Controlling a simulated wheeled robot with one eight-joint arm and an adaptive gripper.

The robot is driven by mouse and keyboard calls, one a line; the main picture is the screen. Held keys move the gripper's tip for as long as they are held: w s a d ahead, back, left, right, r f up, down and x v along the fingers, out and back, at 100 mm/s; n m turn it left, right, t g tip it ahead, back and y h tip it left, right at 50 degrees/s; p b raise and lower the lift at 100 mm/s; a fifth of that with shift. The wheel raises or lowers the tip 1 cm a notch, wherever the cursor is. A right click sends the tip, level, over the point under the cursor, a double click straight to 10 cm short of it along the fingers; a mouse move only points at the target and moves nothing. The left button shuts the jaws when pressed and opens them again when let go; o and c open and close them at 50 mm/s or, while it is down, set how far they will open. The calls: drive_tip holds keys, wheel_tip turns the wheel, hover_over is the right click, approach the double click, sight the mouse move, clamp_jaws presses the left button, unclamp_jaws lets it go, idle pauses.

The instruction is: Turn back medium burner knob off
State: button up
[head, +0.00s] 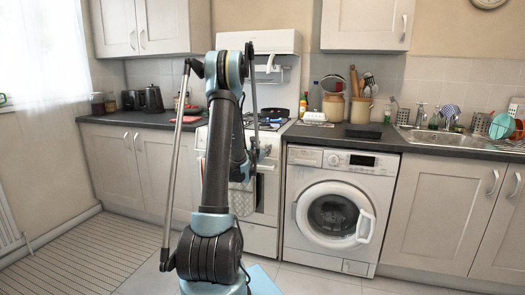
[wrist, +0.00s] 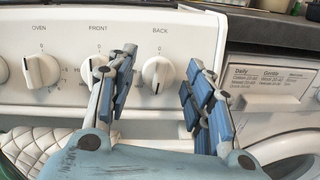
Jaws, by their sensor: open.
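In the wrist view, the white knob marked BACK (wrist: 157,73) is on the stove's front panel. Its raised grip stands nearly upright, tilted slightly. My gripper (wrist: 162,68) is open, with its blue-padded fingers on either side of this knob in the picture. I see no clear contact. The FRONT knob (wrist: 92,70) is partly covered by my left finger. The OVEN knob (wrist: 40,70) is further left, with its grip near upright.
The washing machine (head: 333,215) stands right of the stove, and its panel also shows at the right of the wrist view (wrist: 262,90). A dark pan (head: 273,113) sits on the hob. A quilted cloth (wrist: 45,145) hangs below the knobs.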

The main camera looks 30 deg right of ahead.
drive_tip(key=shift+w+d, duration=0.3)
drive_tip(key=shift+d, duration=0.05)
drive_tip(key=c, duration=0.9)
